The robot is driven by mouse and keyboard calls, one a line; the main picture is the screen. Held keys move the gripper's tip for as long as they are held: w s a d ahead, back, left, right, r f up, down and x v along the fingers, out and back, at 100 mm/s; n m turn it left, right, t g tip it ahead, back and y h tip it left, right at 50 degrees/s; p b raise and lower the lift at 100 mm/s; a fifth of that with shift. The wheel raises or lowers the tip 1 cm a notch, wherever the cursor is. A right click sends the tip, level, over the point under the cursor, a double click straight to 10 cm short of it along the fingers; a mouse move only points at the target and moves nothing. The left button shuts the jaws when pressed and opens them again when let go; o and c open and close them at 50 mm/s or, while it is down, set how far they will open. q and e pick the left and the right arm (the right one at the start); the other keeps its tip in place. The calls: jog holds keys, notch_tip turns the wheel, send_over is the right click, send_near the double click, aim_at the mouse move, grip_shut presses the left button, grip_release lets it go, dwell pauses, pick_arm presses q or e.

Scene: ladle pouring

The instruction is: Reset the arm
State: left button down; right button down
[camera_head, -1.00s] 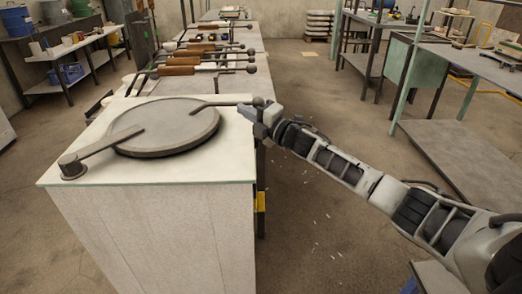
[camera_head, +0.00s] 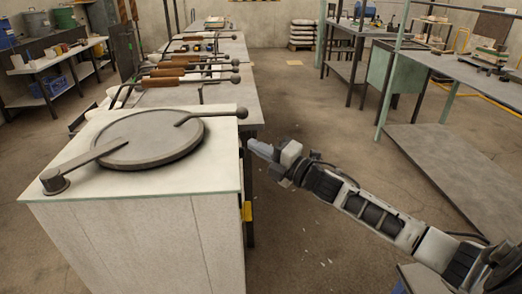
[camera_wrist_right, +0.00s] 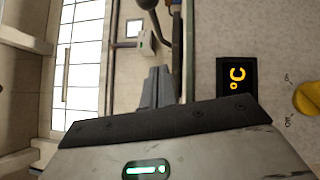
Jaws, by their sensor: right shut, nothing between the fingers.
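My right gripper (camera_head: 252,144) is shut and empty. It is beside the right edge of the white furnace box (camera_head: 140,235), a little below its top, and apart from the lid handle. In the right wrist view its closed fingers (camera_wrist_right: 158,88) point toward a dark rod with a ball end. The round grey lid (camera_head: 150,140) lies on the box top, with a ball-ended handle (camera_head: 215,114) reaching toward the right edge and a pivot arm (camera_head: 95,158) at the left. My left gripper is not in view.
A long table (camera_head: 215,95) behind the box holds several ladles with brown grips (camera_head: 168,83). The box side carries an orange °C display (camera_wrist_right: 237,78) and a yellow knob (camera_wrist_right: 308,98). Open floor (camera_head: 300,110) lies right of the box, before a metal workbench (camera_head: 470,75).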

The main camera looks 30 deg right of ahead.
jog(key=s+a+f+m+g+h, duration=0.3)
jog(key=s+a+f+m+h, duration=0.1)
jog(key=s+f+m, duration=0.35)
jog(key=s+a+f+m+g+h, duration=0.3)
jog(key=s+f+m+g, duration=0.1)
jog(key=s+f+m, duration=0.3)
jog(key=s+a+f+m+g, duration=0.15)
jog(key=s+m+g, duration=0.25)
jog(key=s, duration=0.5)
jog(key=s+a+f+m+g, duration=0.1)
jog(key=s+a+m+g, duration=0.25)
jog(key=s, duration=0.55)
jog(key=w+a+f+t+y+p, duration=0.1)
jog(key=w+a+f+t+y, duration=0.1)
jog(key=w+a+t, duration=0.4)
jog(key=shift+w+t+y, duration=0.45)
jog(key=shift+y, duration=0.25)
jog(key=shift+a+f, duration=0.1)
